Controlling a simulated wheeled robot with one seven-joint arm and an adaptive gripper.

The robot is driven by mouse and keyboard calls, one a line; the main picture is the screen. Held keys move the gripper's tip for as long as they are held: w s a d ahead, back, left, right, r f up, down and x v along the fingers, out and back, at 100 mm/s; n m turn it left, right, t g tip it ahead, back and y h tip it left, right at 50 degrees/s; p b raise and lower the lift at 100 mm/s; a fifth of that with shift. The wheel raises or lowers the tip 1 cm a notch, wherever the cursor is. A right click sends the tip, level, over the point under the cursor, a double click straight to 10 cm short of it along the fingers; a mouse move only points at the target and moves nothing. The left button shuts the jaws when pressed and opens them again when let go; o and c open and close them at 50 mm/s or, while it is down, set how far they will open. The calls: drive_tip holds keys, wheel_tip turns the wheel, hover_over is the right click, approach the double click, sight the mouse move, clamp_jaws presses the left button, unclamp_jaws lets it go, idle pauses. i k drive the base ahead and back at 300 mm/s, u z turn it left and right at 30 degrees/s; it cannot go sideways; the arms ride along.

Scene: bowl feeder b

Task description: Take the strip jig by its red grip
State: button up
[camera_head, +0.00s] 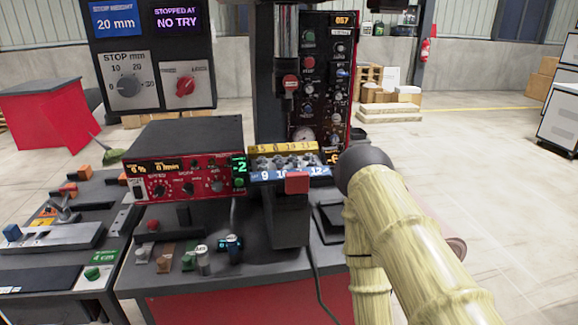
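A small red block (297,182), which looks like the red grip, sits at the front of a numbered strip piece that I take for the strip jig (262,177). The strip piece has a yellow numbered band at the back and a blue numbered band in front, with metal parts between. It lies at the top of a dark block on the bench, right of the red control box. My arm shows at the right as pale ribbed links with a dark round joint, close to the strip's right end in the picture. My gripper is not visible.
The red-fronted control box (190,180) stands left of the strip. A dark column with a knob panel (325,85) rises behind it. Several small coloured parts and a grey cylinder (203,260) stand on the bench front. A dark cable hangs at the front. Open floor lies right.

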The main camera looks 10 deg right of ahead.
sight(294, 164)
drive_tip(key=k, duration=0.5)
drive_tip(key=z, duration=1.45)
drive_tip(key=i, duration=0.6)
drive_tip(key=u, duration=2)
